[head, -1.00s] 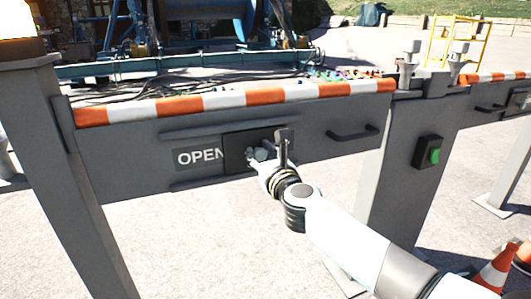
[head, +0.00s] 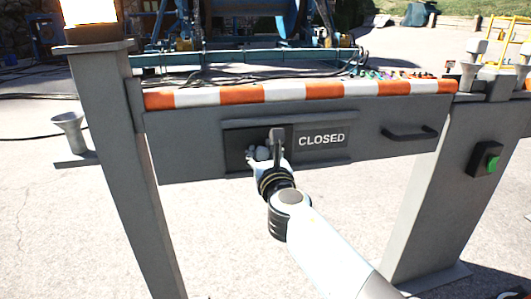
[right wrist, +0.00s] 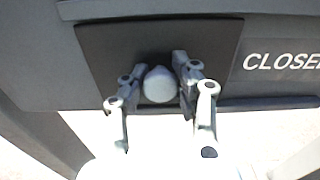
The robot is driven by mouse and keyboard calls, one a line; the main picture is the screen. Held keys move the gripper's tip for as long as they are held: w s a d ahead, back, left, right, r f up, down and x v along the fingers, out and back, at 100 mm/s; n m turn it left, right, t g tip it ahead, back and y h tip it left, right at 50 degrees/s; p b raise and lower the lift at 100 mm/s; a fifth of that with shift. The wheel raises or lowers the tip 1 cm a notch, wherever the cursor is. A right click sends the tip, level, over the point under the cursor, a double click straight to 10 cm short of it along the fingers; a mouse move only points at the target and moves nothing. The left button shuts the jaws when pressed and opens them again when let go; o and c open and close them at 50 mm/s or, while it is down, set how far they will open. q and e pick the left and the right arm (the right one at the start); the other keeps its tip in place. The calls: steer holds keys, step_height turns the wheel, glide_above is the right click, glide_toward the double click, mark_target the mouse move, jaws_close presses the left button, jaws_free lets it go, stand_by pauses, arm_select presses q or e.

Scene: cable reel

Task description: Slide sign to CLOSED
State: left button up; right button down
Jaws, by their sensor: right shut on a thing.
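The sign panel (head: 322,139) on the grey gate reads CLOSED in the head view, to the right of a dark sliding plate (head: 236,138). The word CLOSED also shows at the right edge of the right wrist view (right wrist: 283,62). My right gripper (head: 262,153) is at the dark plate. In the right wrist view its two fingers are shut around a pale round knob (right wrist: 159,84) on the plate. The word OPEN is not visible. My left gripper is not in view.
An orange-and-white striped bar (head: 300,91) runs along the gate top. A grey post (head: 120,170) stands at the left.

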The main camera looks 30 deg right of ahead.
steer(key=c, duration=1.5)
jaws_free()
steer(key=shift+a, duration=0.15)
steer(key=o, duration=0.5)
steer(key=shift+a, duration=0.15)
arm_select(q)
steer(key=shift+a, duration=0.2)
arm_select(e)
steer(key=shift+s, duration=0.1)
steer(key=v, duration=0.7)
steer(key=shift+s, duration=0.15)
